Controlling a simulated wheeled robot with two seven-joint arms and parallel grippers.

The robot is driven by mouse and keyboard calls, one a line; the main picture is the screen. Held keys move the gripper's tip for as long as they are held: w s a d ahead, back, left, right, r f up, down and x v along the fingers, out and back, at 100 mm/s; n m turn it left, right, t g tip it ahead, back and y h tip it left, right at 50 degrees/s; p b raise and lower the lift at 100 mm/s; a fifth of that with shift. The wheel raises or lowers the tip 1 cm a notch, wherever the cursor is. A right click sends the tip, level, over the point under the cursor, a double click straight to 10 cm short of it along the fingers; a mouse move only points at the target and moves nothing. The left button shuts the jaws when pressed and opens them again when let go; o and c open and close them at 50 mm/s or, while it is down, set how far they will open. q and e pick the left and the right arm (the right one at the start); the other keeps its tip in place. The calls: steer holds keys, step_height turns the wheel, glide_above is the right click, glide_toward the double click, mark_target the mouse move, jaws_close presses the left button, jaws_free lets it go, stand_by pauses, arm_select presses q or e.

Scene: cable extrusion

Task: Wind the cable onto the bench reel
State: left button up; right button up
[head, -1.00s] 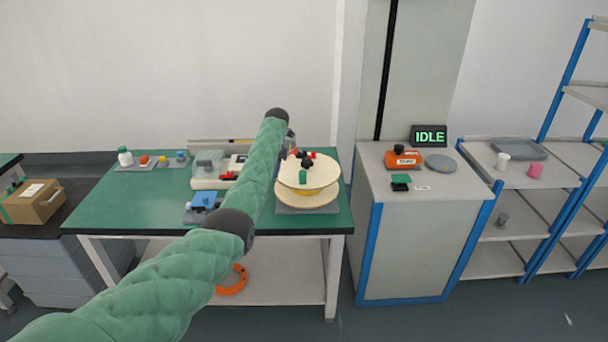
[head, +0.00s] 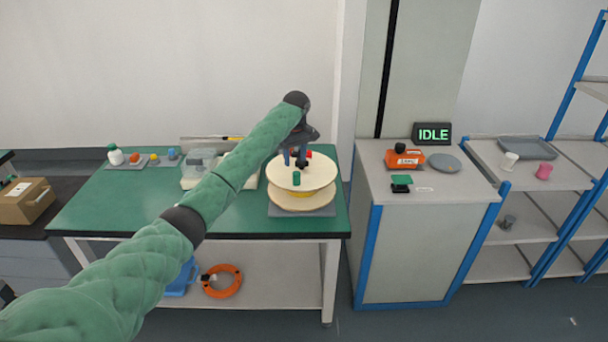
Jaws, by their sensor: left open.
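The bench reel (head: 280,174) stands on a grey base (head: 316,211) at the right end of the green bench. It has two cream flanges with a yellow band of what looks like cable between them (head: 301,194). A green peg (head: 296,178) and black and red parts stand on its top flange. My left gripper (head: 295,161) points down over the back of the top flange, open. Whether its fingers touch the black part there, I cannot tell. An orange cable coil (head: 222,282) lies on the bench's lower shelf. My right gripper is not in view.
My left arm crosses the bench (head: 130,208) and hides part of it. A clear-lidded box (head: 200,165) and small items stand at the back. To the right, a cabinet (head: 440,186) carries an orange device (head: 405,159) and a screen (head: 432,134) reading IDLE.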

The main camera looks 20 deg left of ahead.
mark_target(296, 173)
arm_select(q)
steer(key=shift+s+d+m, duration=0.15)
steer(key=shift+d+m, duration=0.15)
steer(key=shift+m, duration=0.6)
steer(key=shift+s+m, duration=0.2)
steer(key=shift+m, duration=1)
steer(key=shift+d+m, duration=0.1)
steer(key=shift+m, duration=0.3)
steer(key=shift+f+p, duration=1.3)
steer(key=shift+f, duration=2.6)
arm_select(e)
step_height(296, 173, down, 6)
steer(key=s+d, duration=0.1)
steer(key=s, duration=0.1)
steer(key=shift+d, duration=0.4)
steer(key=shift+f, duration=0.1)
arm_select(q)
jaws_close()
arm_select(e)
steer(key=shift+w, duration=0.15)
